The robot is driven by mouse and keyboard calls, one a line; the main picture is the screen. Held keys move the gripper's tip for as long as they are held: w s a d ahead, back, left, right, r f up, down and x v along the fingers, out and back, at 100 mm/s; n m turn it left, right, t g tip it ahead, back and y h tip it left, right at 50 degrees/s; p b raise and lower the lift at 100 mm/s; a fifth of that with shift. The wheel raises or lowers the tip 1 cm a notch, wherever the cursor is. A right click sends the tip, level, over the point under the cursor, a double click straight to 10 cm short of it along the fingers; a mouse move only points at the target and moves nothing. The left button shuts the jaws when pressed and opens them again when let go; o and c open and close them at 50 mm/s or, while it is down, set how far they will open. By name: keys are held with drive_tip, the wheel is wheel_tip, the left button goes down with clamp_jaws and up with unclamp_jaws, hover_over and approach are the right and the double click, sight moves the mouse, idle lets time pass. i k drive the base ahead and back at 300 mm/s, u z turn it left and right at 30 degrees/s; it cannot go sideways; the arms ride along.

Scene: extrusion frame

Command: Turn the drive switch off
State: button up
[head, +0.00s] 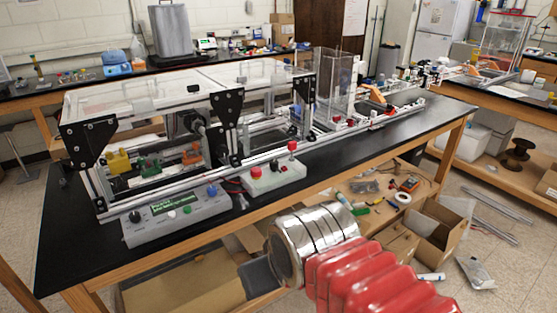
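My arm, with red bellows and a silver wrist, reaches in from the lower right. My gripper (260,278) shows as a dark piece left of the wrist, below and in front of both boxes, apart from them. Its fingers are not clear.
The extrusion frame (180,100), with clear top panels and black brackets, stands behind the boxes on the black table (75,245). Below are cardboard boxes (435,230) and loose tools on a lower shelf. Air is clear between my gripper and the table's front edge.

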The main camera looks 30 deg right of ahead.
sight(274, 164)
drive_tip(key=u, duration=0.05)
drive_tip(key=i, duration=1)
drive_tip(key=z, duration=0.05)
